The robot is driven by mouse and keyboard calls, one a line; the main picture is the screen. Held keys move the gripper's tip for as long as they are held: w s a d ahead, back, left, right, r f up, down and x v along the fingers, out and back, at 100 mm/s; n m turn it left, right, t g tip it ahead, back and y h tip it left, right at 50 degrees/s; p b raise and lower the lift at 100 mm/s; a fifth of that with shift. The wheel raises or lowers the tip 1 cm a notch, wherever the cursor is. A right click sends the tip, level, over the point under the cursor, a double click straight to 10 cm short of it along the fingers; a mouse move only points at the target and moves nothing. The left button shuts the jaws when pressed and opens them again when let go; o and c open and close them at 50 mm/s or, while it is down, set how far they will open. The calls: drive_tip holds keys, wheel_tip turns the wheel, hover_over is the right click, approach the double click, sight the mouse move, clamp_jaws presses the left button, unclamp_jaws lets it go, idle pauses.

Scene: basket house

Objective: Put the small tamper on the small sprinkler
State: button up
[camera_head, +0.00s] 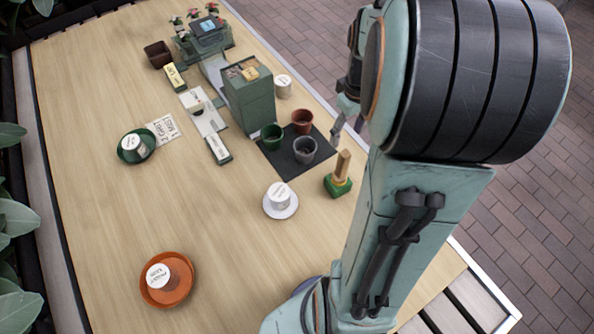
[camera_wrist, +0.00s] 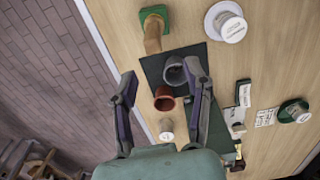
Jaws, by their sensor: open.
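What looks like the small tamper (camera_head: 341,172) has an upright wooden handle on a green block. It stands near the table's right edge, and also shows at the top of the wrist view (camera_wrist: 153,38). No thing is plainly a sprinkler; I cannot tell which one it is. My gripper (camera_head: 347,122) is open and empty above the table's right edge, beyond the tamper and beside the dark mat (camera_head: 284,166). In the wrist view its spread fingers (camera_wrist: 160,74) frame a grey pot (camera_wrist: 174,74) and a red-brown pot (camera_wrist: 164,98), apparently without touching them.
A green pot (camera_head: 271,136) shares the mat. A tall green box (camera_head: 250,104) stands behind it. Labelled cans sit on a white saucer (camera_head: 281,214), an orange saucer (camera_head: 178,297) and a green saucer (camera_head: 124,155). The table's left middle is mostly clear.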

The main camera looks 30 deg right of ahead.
drive_tip(key=s+a+r, duration=0.1)
drive_tip(key=s+a, duration=0.2)
drive_tip(key=a, duration=0.4)
drive_tip(key=s+a+r, duration=0.1)
drive_tip(key=s+a, duration=0.3)
drive_tip(key=a, duration=0.3)
drive_tip(key=s+a+r+n, duration=0.1)
drive_tip(key=s+a, duration=0.2)
drive_tip(key=a, duration=0.3)
drive_tip(key=shift+s+a+r+y, duration=0.2)
drive_tip(key=shift+a+r+y, duration=0.15)
drive_tip(key=shift+a+y, duration=0.05)
